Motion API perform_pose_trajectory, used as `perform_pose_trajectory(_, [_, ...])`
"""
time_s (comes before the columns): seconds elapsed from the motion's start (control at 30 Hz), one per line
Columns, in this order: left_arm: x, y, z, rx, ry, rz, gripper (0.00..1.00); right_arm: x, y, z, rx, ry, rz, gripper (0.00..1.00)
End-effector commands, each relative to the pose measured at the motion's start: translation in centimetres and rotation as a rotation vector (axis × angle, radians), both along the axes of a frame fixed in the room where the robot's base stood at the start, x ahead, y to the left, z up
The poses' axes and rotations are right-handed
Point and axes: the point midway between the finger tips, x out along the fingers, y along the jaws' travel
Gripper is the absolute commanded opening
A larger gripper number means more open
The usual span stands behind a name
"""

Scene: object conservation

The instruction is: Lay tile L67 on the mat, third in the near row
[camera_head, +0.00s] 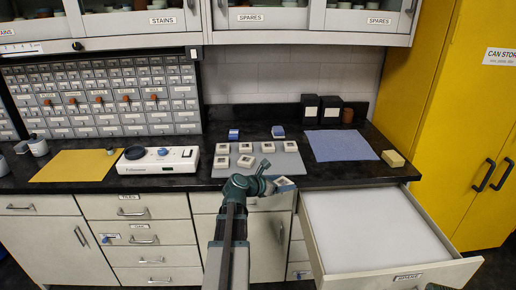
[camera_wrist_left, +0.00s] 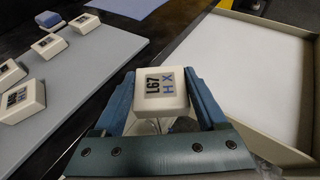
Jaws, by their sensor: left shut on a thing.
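Tile L67 (camera_wrist_left: 162,88) is a cream block with a dark "L67" and blue "H X" on its face. My left gripper (camera_wrist_left: 160,100) is shut on it, one blue finger on each side. In the head view the left gripper (camera_head: 268,186) holds the tile (camera_head: 284,185) by the near right corner of the grey mat (camera_head: 290,168), near the counter's front edge. Its height above the counter is hard to tell. On the mat, several cream tiles stand in a far row, and two tiles (camera_head: 221,162) (camera_head: 245,161) stand at the left of the near row. My right gripper is out of view.
An open drawer (camera_head: 370,228) with a white inside juts out at the right. Two blue items (camera_head: 233,134) (camera_head: 278,131) lie behind the mat. A blue cloth (camera_head: 342,145) and yellow block (camera_head: 393,158) are right; a white instrument (camera_head: 158,160) is left.

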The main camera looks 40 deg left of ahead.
Motion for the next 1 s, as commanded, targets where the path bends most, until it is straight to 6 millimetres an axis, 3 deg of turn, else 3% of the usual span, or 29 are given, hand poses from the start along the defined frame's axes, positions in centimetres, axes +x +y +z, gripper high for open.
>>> perform_pose_trajectory(0.03, [0.1, 1.6, 1.3, 0.001, -0.004, 0.038, 0.09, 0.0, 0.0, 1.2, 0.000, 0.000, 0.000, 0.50])
perform_pose_trajectory(0.2, [-0.2, 4.5, 2.4, 0.002, -0.011, 0.115, 0.09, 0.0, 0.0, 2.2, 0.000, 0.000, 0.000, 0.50])
perform_pose_trajectory(0.57, [0.2, 5.7, 2.4, 0.003, -0.015, 0.138, 0.09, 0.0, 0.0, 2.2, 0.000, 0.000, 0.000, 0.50])
perform_pose_trajectory(0.77, [2.7, 8.0, 2.1, 0.002, -0.015, 0.137, 0.09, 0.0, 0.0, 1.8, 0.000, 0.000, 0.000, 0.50])
perform_pose_trajectory(1.0, [7.2, 12.2, 1.5, 0.002, -0.015, 0.137, 0.09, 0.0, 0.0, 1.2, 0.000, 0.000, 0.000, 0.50])
